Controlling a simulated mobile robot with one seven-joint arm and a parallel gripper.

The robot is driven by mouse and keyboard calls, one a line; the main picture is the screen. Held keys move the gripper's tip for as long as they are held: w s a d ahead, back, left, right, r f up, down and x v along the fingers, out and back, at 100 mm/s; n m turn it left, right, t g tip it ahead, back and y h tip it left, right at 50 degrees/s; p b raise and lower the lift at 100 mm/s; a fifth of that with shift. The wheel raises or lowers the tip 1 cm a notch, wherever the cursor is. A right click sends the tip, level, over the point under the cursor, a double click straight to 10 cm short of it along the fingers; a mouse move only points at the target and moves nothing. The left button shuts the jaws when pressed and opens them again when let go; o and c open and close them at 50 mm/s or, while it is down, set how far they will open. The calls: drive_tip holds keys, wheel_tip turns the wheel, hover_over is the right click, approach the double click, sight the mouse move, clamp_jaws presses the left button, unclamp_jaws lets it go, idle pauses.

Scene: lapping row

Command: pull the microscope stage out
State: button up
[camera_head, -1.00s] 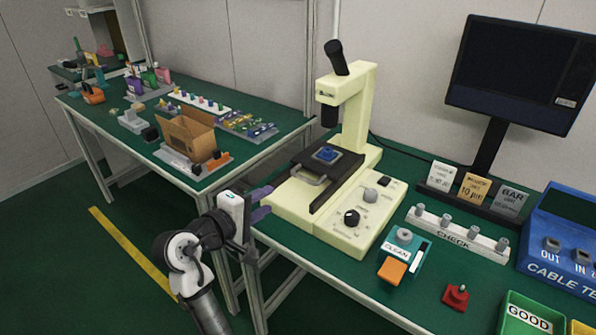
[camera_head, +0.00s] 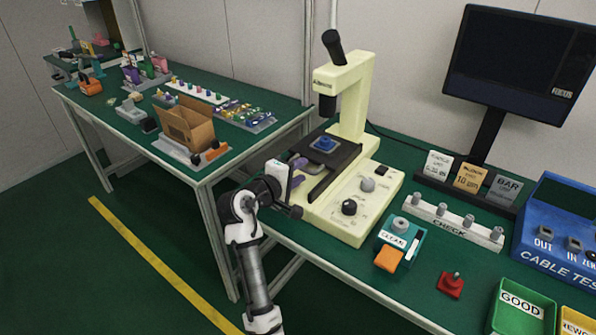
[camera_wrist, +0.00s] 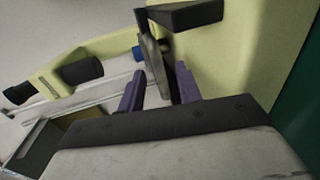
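The microscope (camera_head: 348,100) is cream-coloured and stands on the green bench. Its dark stage (camera_head: 345,160) carries a small blue part (camera_head: 323,145). My gripper (camera_head: 299,168) is at the stage's front edge, where the hand and fingers hide most of the pull handle. In the wrist view, my two purple fingers (camera_wrist: 159,88) are apart, with the grey metal handle (camera_wrist: 155,65) between them. Gaps show beside the handle, so the fingers are not shut on it. The stage's dark edge (camera_wrist: 185,15) shows beyond.
A teal CLEAN box (camera_head: 399,240), a red-knobbed block (camera_head: 451,285) and a CHECK rack (camera_head: 455,222) stand right of the microscope. A monitor (camera_head: 520,70) is behind. A cardboard box (camera_head: 188,122) is on the left bench. The floor in front is free.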

drive_tip(key=shift+c, duration=0.4)
clamp_jaws()
drive_tip(key=p+v, duration=0.1)
drive_tip(key=v, duration=0.2)
drive_tip(key=f+p+v, duration=0.1)
drive_tip(key=v, duration=0.3)
drive_tip(key=f+p+v, duration=0.1)
drive_tip(key=p+v, duration=0.1)
drive_tip(key=v, duration=0.1)
drive_tip(key=shift+s+a, duration=0.35)
drive_tip(key=shift+s, duration=0.15)
drive_tip(key=shift+s+a+f, duration=0.1)
drive_tip(key=shift+s+f, duration=0.05)
drive_tip(key=shift+o, duration=0.4)
unclamp_jaws()
drive_tip(key=shift+s, duration=0.1)
